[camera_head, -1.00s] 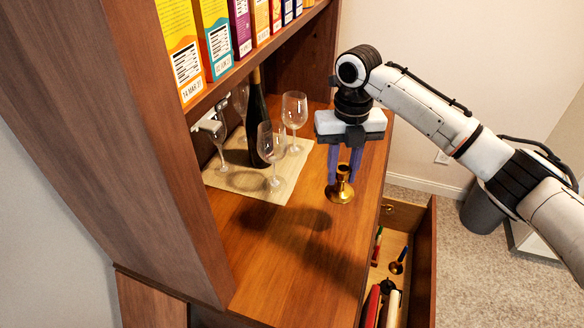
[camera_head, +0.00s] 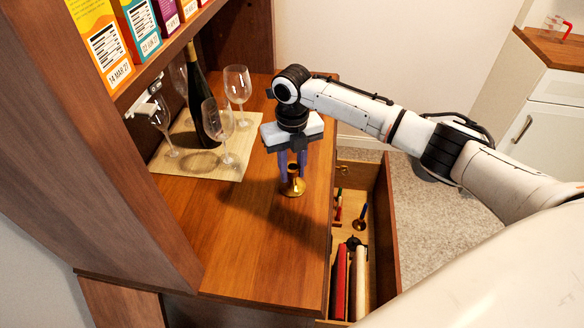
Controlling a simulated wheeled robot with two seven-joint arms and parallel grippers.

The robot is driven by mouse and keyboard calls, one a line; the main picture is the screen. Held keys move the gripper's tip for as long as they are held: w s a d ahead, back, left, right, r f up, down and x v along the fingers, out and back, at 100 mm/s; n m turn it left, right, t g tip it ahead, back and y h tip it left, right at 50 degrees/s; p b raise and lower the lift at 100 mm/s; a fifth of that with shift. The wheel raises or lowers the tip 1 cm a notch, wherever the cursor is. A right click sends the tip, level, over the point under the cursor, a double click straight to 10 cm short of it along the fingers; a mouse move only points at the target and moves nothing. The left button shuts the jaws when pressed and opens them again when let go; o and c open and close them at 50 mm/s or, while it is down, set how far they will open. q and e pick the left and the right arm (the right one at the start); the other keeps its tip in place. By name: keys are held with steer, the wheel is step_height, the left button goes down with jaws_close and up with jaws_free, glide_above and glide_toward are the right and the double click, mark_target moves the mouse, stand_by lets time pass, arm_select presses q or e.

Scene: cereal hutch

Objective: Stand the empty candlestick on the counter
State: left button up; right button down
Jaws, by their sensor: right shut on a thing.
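The empty brass candlestick (camera_head: 293,187) is upright, with no candle in it, at the right part of the wooden counter (camera_head: 240,240). My right gripper (camera_head: 292,162) points down from above. Its purple fingers are shut on the candlestick's upper part and hide some of it. The base is at or very close to the counter top; I cannot tell whether it touches. My left gripper is not in view.
A dark bottle (camera_head: 203,105) and several wine glasses (camera_head: 237,88) stand on a mat (camera_head: 222,172). The front counter is clear.

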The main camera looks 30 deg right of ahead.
steer(key=c, duration=1.9)
jaws_free()
steer(key=shift+f, duration=0.15)
steer(key=o, duration=0.5)
steer(key=shift+c, duration=0.2)
step_height(320, 180, up, 12)
steer(key=shift+r, duration=0.2)
